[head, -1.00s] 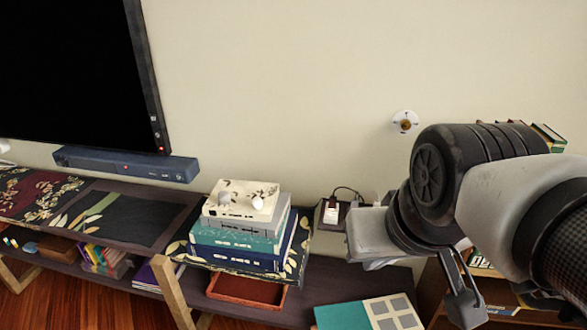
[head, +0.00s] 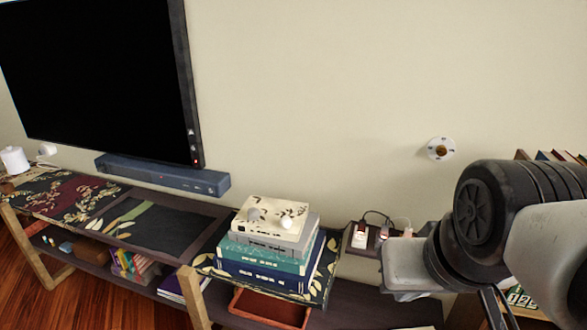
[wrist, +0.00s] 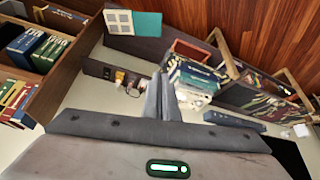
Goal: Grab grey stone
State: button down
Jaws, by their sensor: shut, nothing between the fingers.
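A small grey stone (head: 254,214) sits on top of a stack of books (head: 268,268) in the head view. A small whitish stone-like object (head: 287,221) lies just to its right on the same cream top book. The stack also shows in the wrist view (wrist: 192,78), but I cannot make out the grey stone there. My gripper (wrist: 163,80) shows in the wrist view with its two fingers together and nothing between them. It is apart from the stack. In the head view my arm is at the right, well to the right of the stack, and the fingertips are not clearly visible.
The stack stands on a low dark console (head: 150,222) with an open lower shelf. A soundbar (head: 160,174) and a large television (head: 95,80) are to the left. A power strip with plugs (head: 361,236) lies right of the stack. The wall above the stack is clear.

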aim_at(254, 214)
jog(key=i+j, duration=0.25)
jog(key=j, duration=0.25)
jog(key=i+j+u, duration=0.15)
jog(key=j, duration=0.3)
jog(key=i+j, duration=0.35)
jog(key=i+j+u, duration=0.15)
jog(key=j, duration=0.4)
jog(key=i+j, duration=0.4)
jog(key=k+j+u, duration=0.05)
